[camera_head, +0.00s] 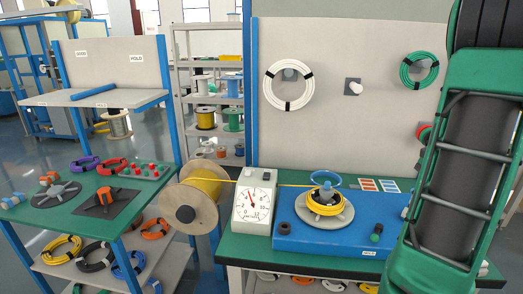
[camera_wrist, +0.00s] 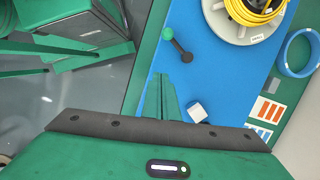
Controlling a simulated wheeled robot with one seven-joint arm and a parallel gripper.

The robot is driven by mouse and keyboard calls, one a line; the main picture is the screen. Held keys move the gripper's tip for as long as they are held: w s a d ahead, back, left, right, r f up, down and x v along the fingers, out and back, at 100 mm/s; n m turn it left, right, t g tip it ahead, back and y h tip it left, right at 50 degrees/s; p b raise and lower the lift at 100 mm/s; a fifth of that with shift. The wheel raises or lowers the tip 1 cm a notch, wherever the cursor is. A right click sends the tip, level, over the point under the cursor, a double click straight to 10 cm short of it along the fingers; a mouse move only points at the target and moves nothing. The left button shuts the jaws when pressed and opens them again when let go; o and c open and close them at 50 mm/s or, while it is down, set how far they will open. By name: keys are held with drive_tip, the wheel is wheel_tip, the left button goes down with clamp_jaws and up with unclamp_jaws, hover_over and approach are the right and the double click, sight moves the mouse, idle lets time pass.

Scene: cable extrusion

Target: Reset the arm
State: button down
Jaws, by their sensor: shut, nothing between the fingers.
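In the wrist view, the two green fingers of my gripper (camera_wrist: 160,98) are together and empty. They are over the blue machine base (camera_wrist: 205,72), beside a white-topped knob (camera_wrist: 197,111). A dark lever (camera_wrist: 180,46) with a green end lies ahead of them. In the head view, my green and dark arm (camera_head: 455,160) covers the right side, and my fingers cannot be made out there.
Coils hang on the back panel (camera_head: 330,130).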

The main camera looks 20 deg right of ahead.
drive_tip(key=shift+a, duration=0.1)
drive_tip(key=w+a+r+n, duration=0.1)
drive_tip(key=a+r+n, duration=0.2)
drive_tip(key=a+n, duration=0.7)
drive_tip(key=s+a+n+g+h, duration=0.1)
drive_tip(key=s+a+n, duration=0.5)
drive_tip(key=a, duration=0.8)
drive_tip(key=shift+s+f+h, duration=0.3)
drive_tip(key=shift+s+h, duration=0.2)
drive_tip(key=shift+h, duration=0.2)
